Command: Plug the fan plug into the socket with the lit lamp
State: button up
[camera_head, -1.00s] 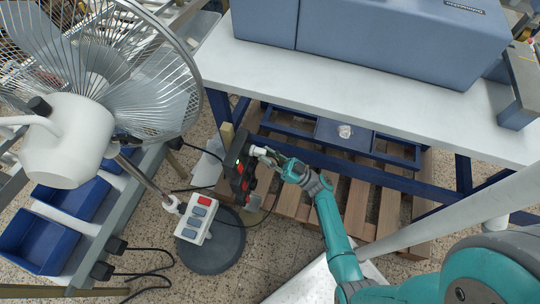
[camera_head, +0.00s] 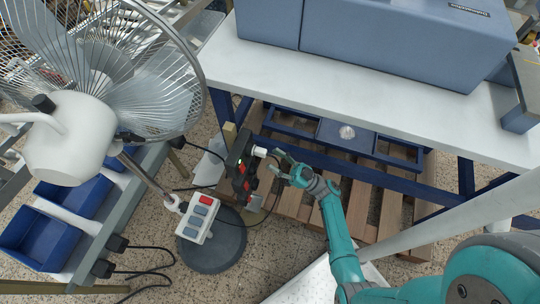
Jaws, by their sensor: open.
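The black socket strip (camera_head: 240,165) stands upright beside the table leg. A dark cable hangs near the strip.
The fan (camera_head: 70,140) stands at left, with a button box (camera_head: 198,219) on its pole and a round base (camera_head: 212,250). The white table (camera_head: 350,75) edge overhangs behind the gripper. A wooden pallet (camera_head: 300,205) lies below. Blue bins (camera_head: 35,232) are at lower left.

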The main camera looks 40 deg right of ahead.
jog(key=v, duration=0.8)
jog(key=shift+s+d+f, duration=0.2)
jog(key=s+a+f+m+g+h, duration=0.1)
jog(key=a+f+g, duration=0.15)
jog(key=a, duration=0.25)
jog(key=s+a+f+m+g, duration=0.1)
jog(key=a+f+m+g, duration=0.1)
jog(key=a+f, duration=0.25)
jog(key=s+a+f+m+g+h, duration=0.25)
jog(key=s+a+f+h, duration=0.2)
jog(key=s, duration=0.25)
jog(key=s+a+f+m+g+h, duration=0.25)
jog(key=s+a+g, duration=0.2)
jog(key=s, duration=0.25)
jog(key=s+d+r+h, duration=0.3)
jog(key=s+r+h, duration=0.1)
jog(key=s, duration=0.1)
jog(key=s+d+r+n+t+h, duration=0.1)
jog(key=s+d+r+t, duration=0.2)
jog(key=r, duration=2.6)
jog(key=t, duration=0.3)
jog(key=shift+d+r+t+h, duration=0.25)
jog(key=shift+r+t+h, duration=0.1)
jog(key=shift+r+h, duration=0.05)
